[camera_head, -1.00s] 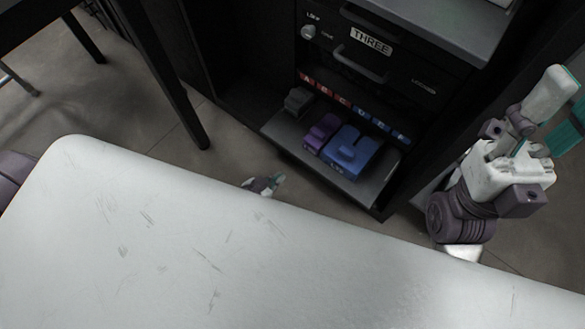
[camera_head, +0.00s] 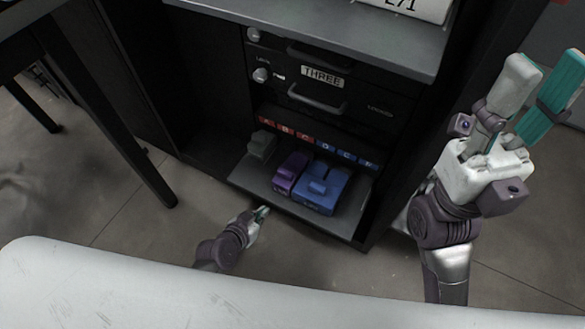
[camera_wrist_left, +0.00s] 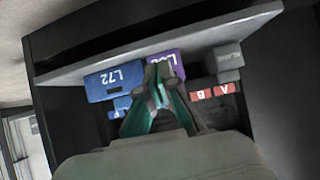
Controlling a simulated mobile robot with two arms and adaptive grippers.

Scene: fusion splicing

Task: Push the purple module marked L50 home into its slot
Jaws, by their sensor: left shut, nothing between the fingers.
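The purple module (camera_head: 288,173) stands on the cabinet's low shelf, between a blue module and a grey one. In the left wrist view the purple module (camera_wrist_left: 178,66) appears upside down, its label partly hidden behind my fingers. My left gripper (camera_head: 264,209) is shut and empty, low in front of the shelf's front edge. In the left wrist view its teal fingertips (camera_wrist_left: 157,72) overlap the purple module; I cannot tell if they touch it. My right gripper (camera_head: 540,72) is open and empty, raised to the right of the cabinet.
The blue module marked L72 (camera_head: 322,187) is right beside the purple one; the grey module (camera_head: 261,146) is left. Red and blue letter labels (camera_head: 283,130) line the slots behind. A drawer marked THREE (camera_head: 318,97) is above. A black table leg (camera_head: 150,170) stands left.

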